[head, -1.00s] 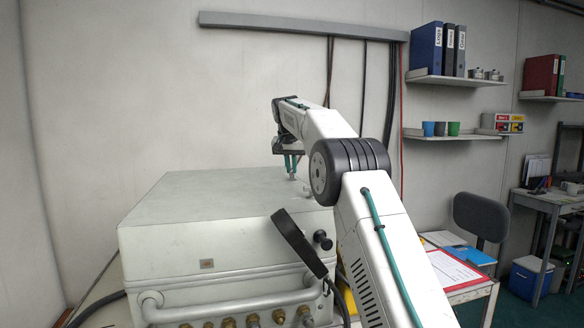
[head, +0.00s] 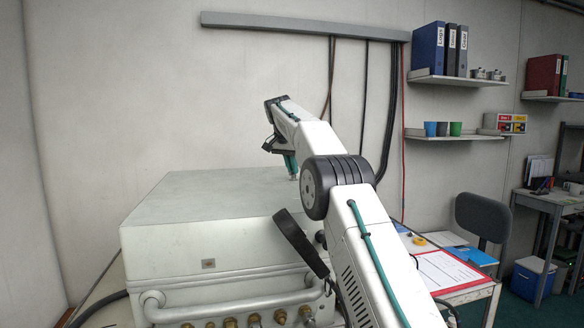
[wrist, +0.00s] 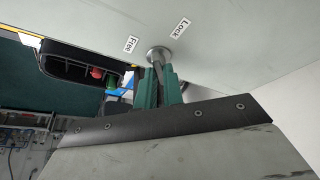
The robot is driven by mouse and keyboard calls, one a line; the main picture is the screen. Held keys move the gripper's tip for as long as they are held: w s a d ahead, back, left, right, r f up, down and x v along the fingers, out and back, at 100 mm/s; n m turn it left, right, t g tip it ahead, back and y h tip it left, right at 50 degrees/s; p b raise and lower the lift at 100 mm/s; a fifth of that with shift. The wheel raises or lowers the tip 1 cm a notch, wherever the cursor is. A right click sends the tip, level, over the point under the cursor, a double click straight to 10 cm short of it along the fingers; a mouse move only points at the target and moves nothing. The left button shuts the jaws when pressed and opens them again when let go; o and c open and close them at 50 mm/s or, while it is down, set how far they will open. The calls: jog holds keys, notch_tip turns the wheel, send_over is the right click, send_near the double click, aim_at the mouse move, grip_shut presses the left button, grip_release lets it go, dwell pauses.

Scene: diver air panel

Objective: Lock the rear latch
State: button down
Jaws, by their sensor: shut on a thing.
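My gripper (head: 291,165) has green fingers and is at the far right edge of the pale case (head: 180,205) in the head view. In the wrist view, the gripper (wrist: 158,88) is shut on the rear latch (wrist: 158,55), a small metal piece with a round base on the case's pale surface. Its dark shank shows between the fingers. A "Free" label (wrist: 130,44) lies to the left of the base and a "Lock" label (wrist: 181,28) to its upper right. The fingers hide most of the latch, so I cannot tell which label it points to.
A black bar (head: 300,243) stands off the case's front right corner, above a grey tubular rail (head: 235,304) and several brass fittings. A side table with papers (head: 445,270) is at the right. The case top is clear.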

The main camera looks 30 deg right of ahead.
jog(key=c, duration=1.5)
grip_release()
jog(key=shift+v, duration=1.6)
jog(key=s+a, duration=0.2)
jog(key=a, duration=0.1)
jog(key=s+a, duration=0.1)
jog(key=a, duration=0.3)
jog(key=s+a, duration=0.2)
jog(key=a, duration=0.1)
jog(key=shift+s+a+f, duration=0.1)
jog(key=shift+s+a, duration=0.2)
